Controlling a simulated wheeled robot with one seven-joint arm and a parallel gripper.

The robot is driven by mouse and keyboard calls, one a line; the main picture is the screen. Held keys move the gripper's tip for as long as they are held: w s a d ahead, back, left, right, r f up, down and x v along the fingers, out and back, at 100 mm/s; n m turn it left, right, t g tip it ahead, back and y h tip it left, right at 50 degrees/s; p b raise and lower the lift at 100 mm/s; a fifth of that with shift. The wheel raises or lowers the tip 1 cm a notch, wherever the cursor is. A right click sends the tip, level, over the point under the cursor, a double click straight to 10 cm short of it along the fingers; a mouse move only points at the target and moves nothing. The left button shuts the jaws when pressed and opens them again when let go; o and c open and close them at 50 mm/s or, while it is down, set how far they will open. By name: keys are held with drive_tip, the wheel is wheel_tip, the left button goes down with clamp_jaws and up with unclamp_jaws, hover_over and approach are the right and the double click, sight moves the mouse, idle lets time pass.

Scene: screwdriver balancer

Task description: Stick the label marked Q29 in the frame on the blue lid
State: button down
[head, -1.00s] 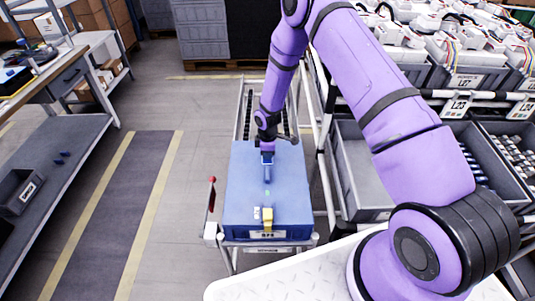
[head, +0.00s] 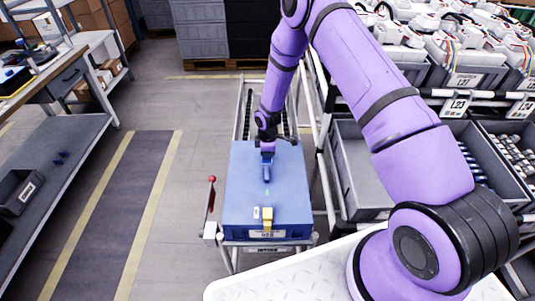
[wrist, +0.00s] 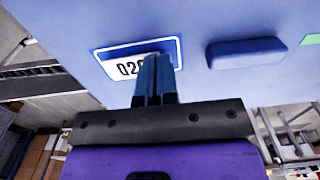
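The blue lid (head: 245,190) covers a box on a cart in the middle of the head view. In the wrist view the lid (wrist: 220,20) fills the upper part. A white label (wrist: 131,67) with black print starting "Q2" lies within a white-edged rectangular frame (wrist: 106,52) on the lid. The rest of its print is hidden behind my fingers. My gripper (wrist: 155,60) has its two dark blue fingers together, tips over the right part of the label. I cannot tell whether they touch it or pinch anything. My gripper (head: 267,158) is over the lid's far half in the head view.
A raised blue block (wrist: 245,52) stands on the lid beside the frame. A yellow piece (head: 267,218) is at the box's near edge, above a white tag (head: 267,234). A red-knobbed lever (head: 211,182) stands left of the box. Grey bins (head: 360,175) are close on the right.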

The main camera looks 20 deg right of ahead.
drive_tip(key=shift+f, duration=0.5)
idle(1.2)
drive_tip(key=c, duration=1.8)
unclamp_jaws()
drive_tip(key=o, duration=0.5)
wheel_tip(320, 180, up, 11)
drive_tip(key=shift+f, duration=0.1)
